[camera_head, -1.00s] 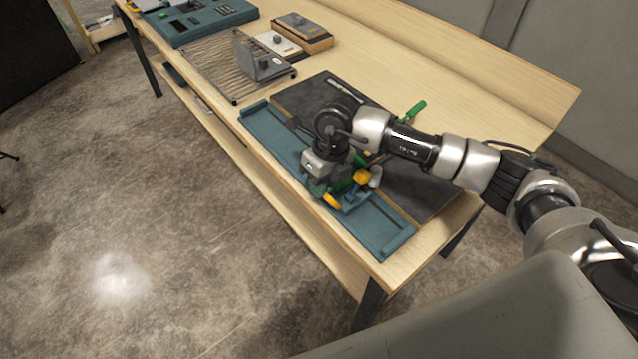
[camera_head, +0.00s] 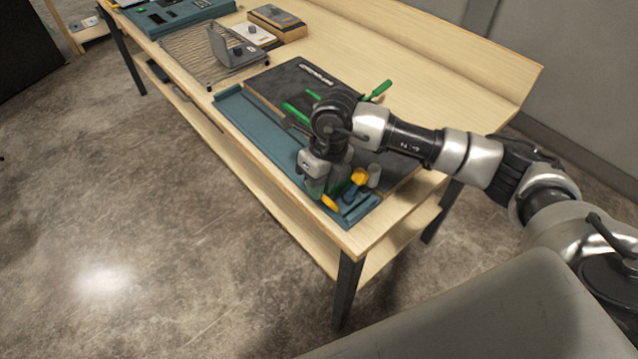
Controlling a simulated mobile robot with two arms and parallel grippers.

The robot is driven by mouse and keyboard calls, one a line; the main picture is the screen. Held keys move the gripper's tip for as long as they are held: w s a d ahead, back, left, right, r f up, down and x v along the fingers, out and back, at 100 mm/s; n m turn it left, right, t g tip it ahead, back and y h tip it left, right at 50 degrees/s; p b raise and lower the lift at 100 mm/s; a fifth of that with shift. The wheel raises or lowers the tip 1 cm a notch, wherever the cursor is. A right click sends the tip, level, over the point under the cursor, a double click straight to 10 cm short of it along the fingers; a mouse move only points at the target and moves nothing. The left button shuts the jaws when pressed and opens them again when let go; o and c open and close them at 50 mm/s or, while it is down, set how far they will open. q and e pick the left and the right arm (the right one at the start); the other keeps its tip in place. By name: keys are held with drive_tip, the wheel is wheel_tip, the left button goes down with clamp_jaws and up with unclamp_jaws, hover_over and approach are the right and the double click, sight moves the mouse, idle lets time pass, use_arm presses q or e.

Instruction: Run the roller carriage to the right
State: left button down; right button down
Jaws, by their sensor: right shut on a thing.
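The wrist and fingers hide part of the carriage and the exact place of the grip. My left gripper is not in view.
A dark mat or board (camera_head: 282,82) lies behind the track. A green-handled tool (camera_head: 380,89) lies behind my right wrist. A wire rack with a grey plate (camera_head: 232,48), small boxes (camera_head: 277,22) and a teal console (camera_head: 180,14) stand farther left. The back right tabletop is clear.

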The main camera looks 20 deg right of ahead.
drive_tip(key=c, duration=1.4)
unclamp_jaws()
drive_tip(key=shift+s, duration=0.1)
drive_tip(key=shift+o, duration=1.4)
drive_tip(key=shift+s+d, duration=0.15)
drive_tip(key=shift+r, duration=0.15)
drive_tip(key=shift+w+r, duration=0.2)
drive_tip(key=shift+r, duration=0.15)
drive_tip(key=b+v, duration=0.2)
drive_tip(key=v, duration=0.8)
